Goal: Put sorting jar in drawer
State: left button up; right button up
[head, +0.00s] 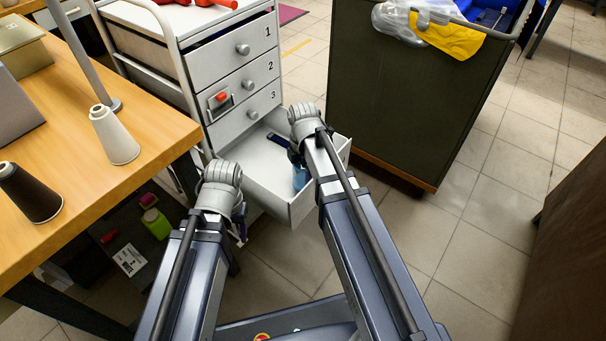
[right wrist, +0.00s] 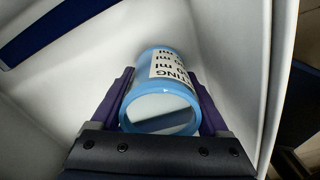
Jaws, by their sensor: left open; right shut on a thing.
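The sorting jar (right wrist: 165,68) is a light-blue cylinder with a white printed label. My right gripper (right wrist: 163,92) is shut on it, one dark purple finger on each side. In the head view a bit of the blue jar (head: 300,179) shows beside my right arm, within the open drawer (head: 302,207). The drawer is white, the lowest of the cabinet, and pulled well out. In the right wrist view its pale walls surround the jar; whether the jar touches the floor I cannot tell. My left gripper (head: 241,229) is open by the drawer's left front side, mostly hidden by its wrist.
A dark blue bar-like thing (head: 279,141) lies in the drawer. A wooden table (head: 75,190) with thread cones is at left. A dark green bin (head: 405,105) stands right of the drawer. Tiled floor (head: 480,225) is free at right.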

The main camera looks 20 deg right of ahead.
jog(key=shift+f+b, duration=0.65)
jog(key=shift+f, duration=0.15)
dwell(0.5)
jog(key=o, duration=1.4)
jog(key=shift+r, duration=0.15)
jog(key=shift+r+p, duration=3.4)
jog(key=shift+p, duration=0.15)
jog(key=shift+r, duration=0.1)
notch_tip(320, 180, up, 8)
jog(key=p, duration=0.8)
jog(key=shift+f, duration=0.2)
